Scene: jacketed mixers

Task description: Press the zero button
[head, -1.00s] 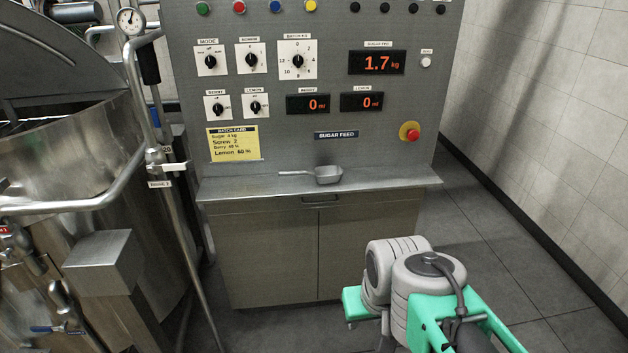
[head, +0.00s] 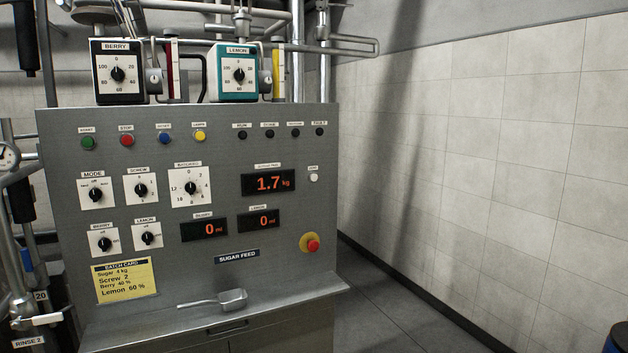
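A small round white button (head: 314,178) sits on the grey control panel (head: 110,203), right of the sugar display (head: 268,183). The label above the button is too small to read surely. The sugar display reads 1.7 kg in orange digits. Nothing covers the button. My gripper is not in the head view, so its distance from the button cannot be seen.
A red emergency knob (head: 312,245) on a yellow base sits below the button. Open floor and a tiled wall (head: 480,150) are to the right. A blue drum (head: 616,338) shows at the lower right edge.

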